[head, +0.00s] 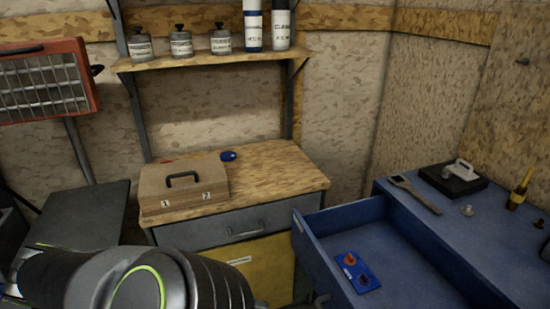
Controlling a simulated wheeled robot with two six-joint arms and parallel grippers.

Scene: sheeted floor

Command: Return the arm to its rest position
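My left arm comes in from the lower left, a grey and black arm with a bright green ring. It lies across the bottom of the head view, in front of the workbench. Its ribbed end is cut off by the bottom edge, and I cannot make out the gripper's fingers. My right arm and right gripper do not show.
A wooden workbench (283,170) holds a brown box (156,200) with a black handle and a small blue object (228,156). At right, an open blue drawer (409,262) holds a blue panel (364,280). A shelf (187,60) with bottles hangs above.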

